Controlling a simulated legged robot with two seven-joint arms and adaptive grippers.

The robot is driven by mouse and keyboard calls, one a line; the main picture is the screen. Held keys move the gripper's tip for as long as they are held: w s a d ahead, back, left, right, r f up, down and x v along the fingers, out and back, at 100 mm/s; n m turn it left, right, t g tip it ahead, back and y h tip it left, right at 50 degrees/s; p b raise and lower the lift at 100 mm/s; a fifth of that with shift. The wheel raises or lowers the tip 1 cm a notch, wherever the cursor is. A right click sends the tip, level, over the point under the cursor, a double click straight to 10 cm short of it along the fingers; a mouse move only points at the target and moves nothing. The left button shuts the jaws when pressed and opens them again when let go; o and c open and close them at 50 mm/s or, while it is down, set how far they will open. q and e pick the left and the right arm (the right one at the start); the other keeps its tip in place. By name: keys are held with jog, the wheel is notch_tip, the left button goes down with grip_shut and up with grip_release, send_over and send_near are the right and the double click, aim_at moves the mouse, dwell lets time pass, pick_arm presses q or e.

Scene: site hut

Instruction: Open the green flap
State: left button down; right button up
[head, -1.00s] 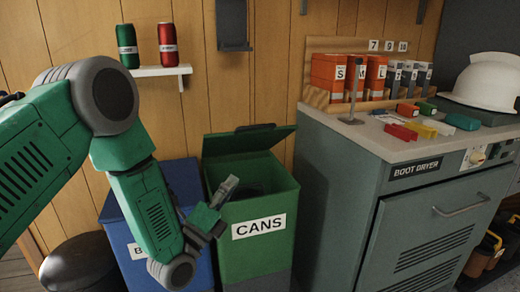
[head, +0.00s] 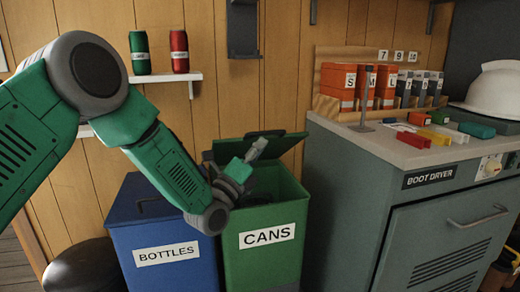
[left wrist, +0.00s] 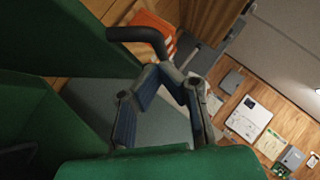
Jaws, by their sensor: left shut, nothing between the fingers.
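The green bin (head: 290,215) labelled CANS stands against the wall. Its green flap (head: 290,143) is raised at the back and leans up at a slant, so the bin's mouth shows open. My left gripper (head: 257,149) is shut and empty, in front of the flap above the bin's mouth, hiding part of the flap. In the left wrist view the flap (left wrist: 75,35) fills the upper left, with a dark curved handle (left wrist: 140,34) on it. The shut fingertips (left wrist: 168,72) are close to the handle; I cannot tell whether they touch. My right gripper is not in view.
A blue bin (head: 165,262) labelled BOTTLES stands left of the green bin. The boot dryer cabinet (head: 425,215) stands to the right, with coloured blocks and a white helmet (head: 490,88) on top. A shelf (head: 165,78) with two cans is above.

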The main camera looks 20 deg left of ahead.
pick_arm(q)
jog(key=shift+w+d+r, duration=0.1)
jog(key=shift+w+r, duration=0.05)
jog(key=shift+r, duration=0.05)
jog(key=shift+r, duration=0.1)
jog(key=w+a+r+n+y+p, duration=0.1)
jog(key=r+p, duration=0.2)
jog(key=w+a+r+n+y+p, duration=0.1)
jog(key=w+r+p, duration=0.1)
jog(key=r+p, duration=0.1)
jog(key=w+a+r+n+g+p, duration=0.1)
jog(key=w+r+n+p, duration=0.1)
jog(key=shift+w+a+r+y+p, duration=0.15)
jog(key=shift+a+r+y+p, duration=0.2)
jog(key=shift+r+y+p, duration=0.05)
jog(key=w+a+r+n+g+y+p, duration=0.1)
jog(key=w+a+r+n+g+p, duration=0.1)
jog(key=w+a+r+p, duration=0.3)
jog(key=shift+w+a+n+g+y+p, duration=0.35)
jog(key=shift+w+n+p, duration=0.5)
jog(key=shift+w, duration=0.8)
